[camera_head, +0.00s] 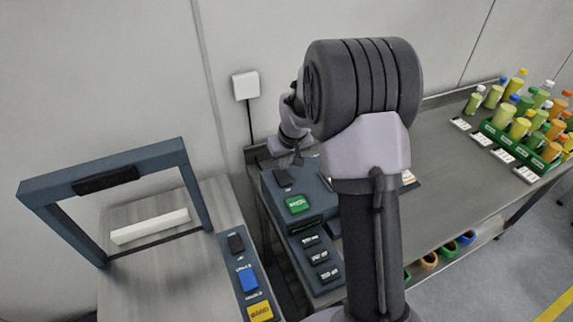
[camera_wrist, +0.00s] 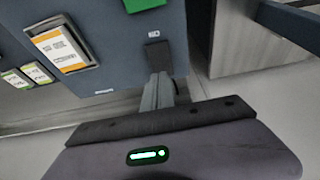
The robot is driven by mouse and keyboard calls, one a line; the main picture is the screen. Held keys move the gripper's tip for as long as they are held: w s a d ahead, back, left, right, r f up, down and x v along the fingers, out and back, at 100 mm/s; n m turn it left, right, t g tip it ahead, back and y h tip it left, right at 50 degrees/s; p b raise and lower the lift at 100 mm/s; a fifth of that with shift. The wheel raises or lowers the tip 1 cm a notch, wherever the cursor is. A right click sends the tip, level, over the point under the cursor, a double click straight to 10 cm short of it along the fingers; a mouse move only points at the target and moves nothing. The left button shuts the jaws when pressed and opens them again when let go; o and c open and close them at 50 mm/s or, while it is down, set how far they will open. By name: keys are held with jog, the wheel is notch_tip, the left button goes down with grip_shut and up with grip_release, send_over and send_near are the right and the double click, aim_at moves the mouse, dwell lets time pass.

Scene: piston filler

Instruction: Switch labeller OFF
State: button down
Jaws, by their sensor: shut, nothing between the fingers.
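A dark blue machine (camera_head: 268,190) stands in the middle of the head view, partly behind my arm; I cannot read a name on it. On its top are a small dark switch (camera_head: 283,178) and a lit green button (camera_head: 297,205). The wrist view shows a dark switch (camera_wrist: 158,54) beside a small white label, with part of a green button (camera_wrist: 145,4) at the top edge. My gripper (camera_wrist: 160,78) is shut and empty, its fingertips right at the dark switch. I cannot tell whether they touch. In the head view my gripper (camera_head: 297,158) is just above the switch.
A blue frame (camera_head: 105,165) stands at the left, with a panel (camera_head: 238,268) of dark, blue and yellow buttons. Several black buttons (camera_head: 320,257) lie in front of the green one. An orange-white label panel (camera_wrist: 62,47) shows in the wrist view. Bottles (camera_head: 520,125) stand far right.

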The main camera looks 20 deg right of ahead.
aim_at(282, 174)
jog(key=p+v, duration=0.1)
jog(key=v, duration=0.9)
jog(key=b+x, duration=0.2)
jog(key=x, duration=0.2)
jog(key=b+x, duration=0.3)
jog(key=x, duration=0.2)
jog(key=b+x, duration=0.2)
jog(key=x, duration=0.3)
jog(key=shift+w+r, duration=0.1)
jog(key=shift+w, duration=0.2)
